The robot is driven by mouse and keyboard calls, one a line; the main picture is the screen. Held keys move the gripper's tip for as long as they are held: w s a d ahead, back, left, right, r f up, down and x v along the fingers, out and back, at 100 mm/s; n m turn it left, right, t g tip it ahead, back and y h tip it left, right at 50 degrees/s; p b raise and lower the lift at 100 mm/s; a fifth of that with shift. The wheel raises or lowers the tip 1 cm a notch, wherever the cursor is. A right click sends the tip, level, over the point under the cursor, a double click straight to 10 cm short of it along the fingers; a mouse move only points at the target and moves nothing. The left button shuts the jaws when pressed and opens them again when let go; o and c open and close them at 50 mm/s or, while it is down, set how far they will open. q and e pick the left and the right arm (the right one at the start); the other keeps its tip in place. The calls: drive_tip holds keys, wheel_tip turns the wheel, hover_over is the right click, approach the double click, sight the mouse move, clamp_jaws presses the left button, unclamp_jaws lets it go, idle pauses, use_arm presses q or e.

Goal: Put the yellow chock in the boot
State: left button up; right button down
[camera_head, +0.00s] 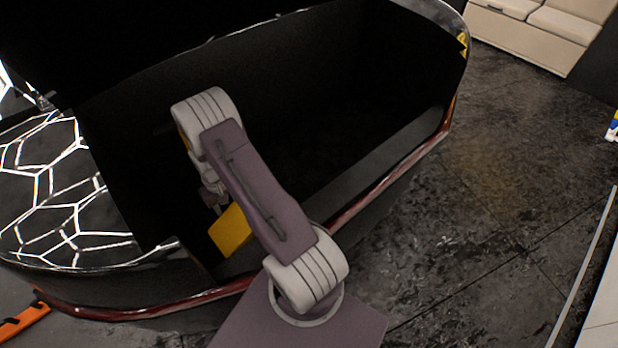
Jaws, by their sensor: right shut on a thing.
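The yellow chock (230,231) shows as a yellow block just left of my right arm, over the near left part of the open boot (335,170). My right gripper (217,203) is shut on the chock; its fingers are mostly hidden by my arm and the shadow. I cannot tell whether the chock touches the boot floor or sill. The boot is a dark cavity with a red-edged rim along its near side. My left gripper is not in view.
Glossy car bodywork (60,190) with bright hexagonal reflections lies at the left. An orange object (22,322) lies on the floor at bottom left.

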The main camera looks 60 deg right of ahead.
drive_tip(key=shift+r, duration=0.1)
wheel_tip(320, 180, down, 10)
drive_tip(key=shift+f+b, duration=0.1)
drive_tip(key=shift+b, duration=0.9)
drive_tip(key=c, duration=0.7)
unclamp_jaws()
